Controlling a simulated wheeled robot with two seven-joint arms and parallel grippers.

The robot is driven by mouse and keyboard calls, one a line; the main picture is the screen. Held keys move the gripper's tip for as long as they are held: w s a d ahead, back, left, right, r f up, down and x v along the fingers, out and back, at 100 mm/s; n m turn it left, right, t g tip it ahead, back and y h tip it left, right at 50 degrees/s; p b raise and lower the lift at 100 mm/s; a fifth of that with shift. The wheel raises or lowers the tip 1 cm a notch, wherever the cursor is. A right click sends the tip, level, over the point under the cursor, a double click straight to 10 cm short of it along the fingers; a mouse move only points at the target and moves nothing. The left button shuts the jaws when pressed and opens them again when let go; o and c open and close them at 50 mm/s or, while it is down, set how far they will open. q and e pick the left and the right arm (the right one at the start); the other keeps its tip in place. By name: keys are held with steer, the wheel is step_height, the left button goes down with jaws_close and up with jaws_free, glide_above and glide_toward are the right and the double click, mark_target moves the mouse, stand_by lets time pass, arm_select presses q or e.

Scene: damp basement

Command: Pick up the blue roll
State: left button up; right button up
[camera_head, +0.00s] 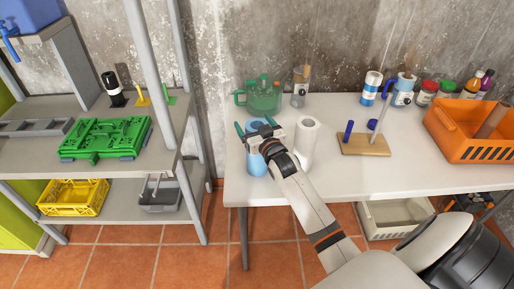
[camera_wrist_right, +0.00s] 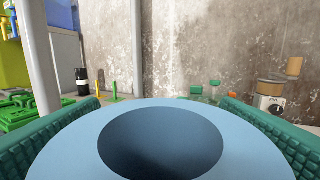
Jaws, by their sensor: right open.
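The blue roll (camera_head: 256,162) stands upright near the left end of the white table, close to its front edge. My right gripper (camera_head: 257,131) is at the top of the roll, with one green-padded finger on each side. In the right wrist view the roll (camera_wrist_right: 75,150) fills the bottom middle, its dark round hole facing the camera. The open green fingers show left and right of it; I cannot tell whether they touch it. My left gripper is not in the head view.
A white roll (camera_head: 306,143) stands just right of the gripper. A green container (camera_head: 262,98) is behind. A wooden board with pegs (camera_head: 364,145) and an orange crate (camera_head: 470,130) are farther right on the white table (camera_head: 345,180). A metal shelf (camera_head: 200,205) stands left.

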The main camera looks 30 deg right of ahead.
steer(key=c, duration=1.4)
